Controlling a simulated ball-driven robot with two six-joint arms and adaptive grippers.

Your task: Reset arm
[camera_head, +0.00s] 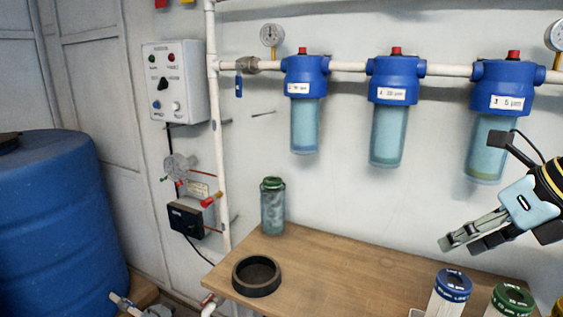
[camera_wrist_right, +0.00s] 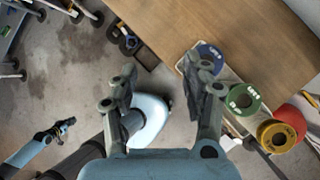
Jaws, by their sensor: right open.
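My right gripper (camera_head: 462,246) is in the lower right of the head view, tilted down to the left. It is in the air above the right part of the wooden bench. In the right wrist view its two fingers (camera_wrist_right: 160,88) are spread apart with nothing between them. A small light-blue and dark arm end at the lower left of the wrist view looks like my left gripper (camera_wrist_right: 62,129). It is too small to read its jaws. The left gripper is not in the head view.
Blue-capped (camera_head: 453,283) and green-capped (camera_head: 512,299) cartridges stand below my right gripper. The bench (camera_head: 330,268) carries a black ring (camera_head: 257,276) and a green-topped canister (camera_head: 272,206). Blue filter housings (camera_head: 396,78) line the wall. A blue barrel (camera_head: 60,225) stands left.

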